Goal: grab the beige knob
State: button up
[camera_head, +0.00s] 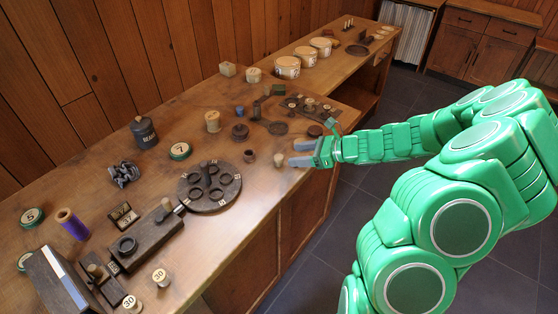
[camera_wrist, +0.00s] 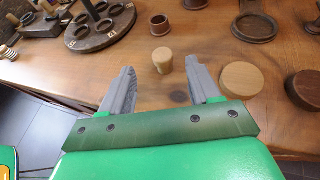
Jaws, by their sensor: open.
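The beige knob (camera_head: 278,159) is a small pale wooden piece standing on the wooden counter near its front edge. In the wrist view the beige knob (camera_wrist: 162,61) stands just beyond the fingertips, roughly centred in the gap between them. My gripper (camera_head: 294,153) is open and empty, low over the counter edge, with its fingers pointing at the knob. In the wrist view my gripper (camera_wrist: 163,76) has its two grey fingers wide apart, one on each side of the knob's line. The knob appears apart from both fingers.
A small dark cup (camera_wrist: 159,25) stands behind the knob. A tan disc (camera_wrist: 242,79) and a dark disc (camera_wrist: 305,90) lie right of my right finger. A round dark tray with rings (camera_head: 209,205) lies to the left. Bare counter surrounds the knob.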

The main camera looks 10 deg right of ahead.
aim_at(281, 157)
jog(key=shift+w+d+f, duration=0.1)
jog(key=shift+d+f, duration=0.1)
jog(key=shift+w+a+f, duration=0.1)
jog(key=shift+x, duration=3.75)
jog(key=shift+c, duration=0.2)
jog(key=c, duration=1)
